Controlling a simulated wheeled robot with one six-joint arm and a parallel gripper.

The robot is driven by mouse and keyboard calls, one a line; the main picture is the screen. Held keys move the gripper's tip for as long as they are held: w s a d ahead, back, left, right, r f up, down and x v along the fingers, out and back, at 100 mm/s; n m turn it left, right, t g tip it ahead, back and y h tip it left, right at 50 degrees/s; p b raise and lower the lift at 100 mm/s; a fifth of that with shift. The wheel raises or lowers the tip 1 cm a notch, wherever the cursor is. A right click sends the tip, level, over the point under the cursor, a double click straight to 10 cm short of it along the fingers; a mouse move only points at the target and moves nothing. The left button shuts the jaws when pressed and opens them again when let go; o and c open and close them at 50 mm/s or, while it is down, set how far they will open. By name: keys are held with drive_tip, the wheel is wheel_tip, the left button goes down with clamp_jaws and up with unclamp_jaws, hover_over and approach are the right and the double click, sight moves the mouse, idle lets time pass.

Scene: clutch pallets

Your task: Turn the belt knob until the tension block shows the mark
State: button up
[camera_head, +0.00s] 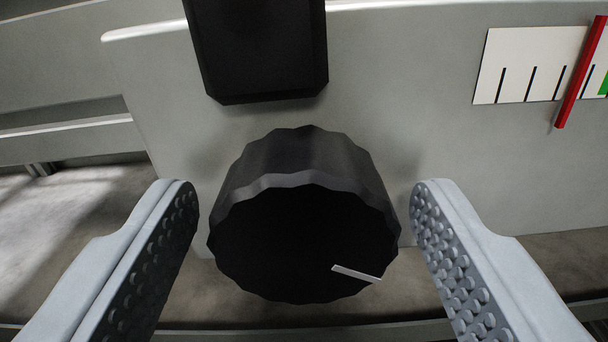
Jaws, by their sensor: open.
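The black belt knob (300,235) has a scalloped rim and sits on a grey panel in the middle of the view. A short white line on its face points to the lower right. My gripper (306,215) is open, with one finger on each side of the knob and a gap visible on both sides. A white scale (517,65) with black ticks is at the upper right. A red pointer (580,72) crosses it, tilted, just left of a green mark (603,86) cut off by the frame edge. I cannot tell which part is the tension block.
A black block (262,50) sticks out from the grey panel (430,90) just above the knob. A grey rail (70,130) runs at the left. The floor (60,215) shows below the panel. The panel between the block and the scale is clear.

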drive_tip(key=shift+w, duration=0.1)
drive_tip(key=shift+c, duration=0.5)
drive_tip(key=c, duration=0.9)
drive_tip(key=shift+m, duration=0.3)
drive_tip(key=m, duration=0.3)
drive_tip(key=shift+m, duration=0.4)
drive_tip(key=m, duration=0.3)
drive_tip(key=shift+a+m, duration=0.1)
drive_tip(key=shift+m, duration=0.2)
drive_tip(key=m, duration=0.4)
drive_tip(key=shift+m, duration=1.9)
